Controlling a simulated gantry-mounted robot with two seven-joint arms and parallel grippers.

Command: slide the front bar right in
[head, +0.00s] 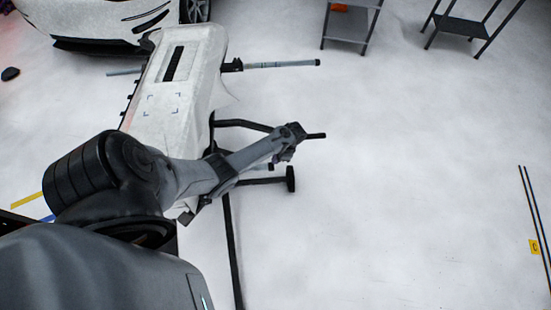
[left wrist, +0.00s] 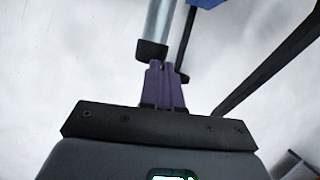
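The front bar (left wrist: 159,22) is a grey tube with a black end cap (left wrist: 151,51) in the left wrist view. In the head view it is mostly hidden under my left arm, with only its end near the gripper showing. My left gripper (left wrist: 163,68) has purple fingers close together, shut with nothing seen between them. Its tips are at the bar's end cap; I cannot tell whether they touch. In the head view the left gripper (head: 274,160) points down, right of the white panel (head: 185,75). My right gripper is not in view.
A back bar (head: 280,65) sticks out right of the panel. Black stand legs, one with a wheel (head: 290,180), lie near my left gripper. A white car (head: 100,18) stands behind, and shelves (head: 347,25) stand at the top.

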